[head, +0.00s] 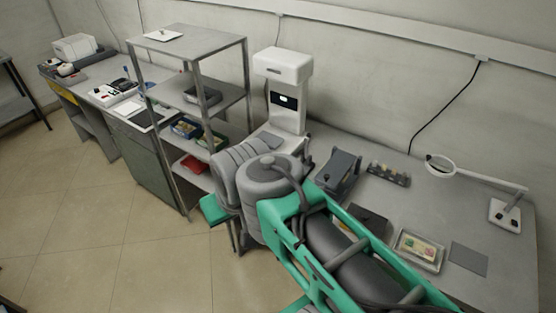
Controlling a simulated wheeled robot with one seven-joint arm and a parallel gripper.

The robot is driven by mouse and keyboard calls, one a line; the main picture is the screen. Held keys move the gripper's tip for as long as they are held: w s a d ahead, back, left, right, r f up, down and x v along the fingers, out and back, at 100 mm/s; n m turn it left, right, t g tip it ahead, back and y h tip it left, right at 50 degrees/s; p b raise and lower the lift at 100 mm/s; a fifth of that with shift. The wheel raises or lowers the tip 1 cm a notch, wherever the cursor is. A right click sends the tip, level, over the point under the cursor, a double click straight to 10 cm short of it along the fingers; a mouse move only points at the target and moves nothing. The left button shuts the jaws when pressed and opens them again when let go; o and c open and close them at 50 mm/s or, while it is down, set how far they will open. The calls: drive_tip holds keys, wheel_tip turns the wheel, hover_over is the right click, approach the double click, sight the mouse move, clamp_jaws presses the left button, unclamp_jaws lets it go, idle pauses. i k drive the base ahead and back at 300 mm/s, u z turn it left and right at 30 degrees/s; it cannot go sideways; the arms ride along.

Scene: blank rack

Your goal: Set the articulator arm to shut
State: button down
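A dark grey device (340,170) with a raised upper part stands on the right-hand bench, just behind my arm. It may be the articulator, but I cannot be sure. Its lower front is close to my arm's outline, and I cannot tell how far its upper part is open. My green and grey arm fills the lower middle of the head view. My gripper does not show.
The bench (505,285) also bears a row of small dark items (389,174), a shallow tray (420,250), a dark flat pad (468,258) and a magnifier lamp (441,165). A white machine (286,92) stands behind. A metal shelf rack (192,42) is left; open floor (90,235) lies before it.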

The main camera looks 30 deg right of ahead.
sight(334, 172)
drive_tip(key=u, duration=0.45)
drive_tip(key=i, duration=0.75)
drive_tip(key=z, duration=0.45)
drive_tip(key=i, duration=0.8)
drive_tip(key=z, duration=0.75)
